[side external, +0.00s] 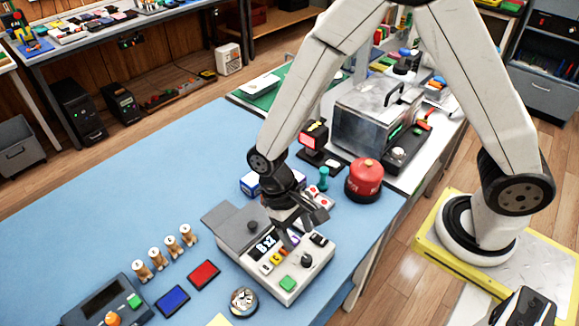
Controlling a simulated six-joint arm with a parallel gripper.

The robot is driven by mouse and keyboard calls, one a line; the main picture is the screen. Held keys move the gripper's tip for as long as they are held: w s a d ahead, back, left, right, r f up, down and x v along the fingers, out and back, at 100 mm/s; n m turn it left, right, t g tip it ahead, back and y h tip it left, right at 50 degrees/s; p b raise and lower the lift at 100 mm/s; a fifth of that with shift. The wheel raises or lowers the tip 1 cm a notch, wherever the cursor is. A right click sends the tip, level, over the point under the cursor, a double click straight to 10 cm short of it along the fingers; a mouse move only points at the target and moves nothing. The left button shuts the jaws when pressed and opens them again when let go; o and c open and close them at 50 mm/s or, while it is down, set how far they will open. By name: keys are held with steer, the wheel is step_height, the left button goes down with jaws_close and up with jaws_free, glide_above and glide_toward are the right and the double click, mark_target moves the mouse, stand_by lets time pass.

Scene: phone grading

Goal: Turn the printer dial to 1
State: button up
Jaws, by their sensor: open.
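A white machine (296,287), which I take for the printer, sits on the blue table. It has a dark display (265,246), small coloured buttons, a green button (288,284) and a black dial (306,260) on its top right. The dial's setting is too small to read. My gripper (303,229) is open, dark and tilted, above the back of the machine. It hides part of the top, and no contact with the dial can be made out. A grey plate (226,214) with a black knob (252,227) adjoins the machine's left side.
A red canister (366,178) and a teal stamp-like piece (323,178) stand behind. Wooden spools (157,258), a red pad (204,274), a blue pad (172,299), a round tin (243,302) and a dark console (95,306) lie left and front. The table's far left is clear.

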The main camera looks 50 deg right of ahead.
mark_target(307, 258)
steer(key=shift+x, duration=3.3)
jaws_close()
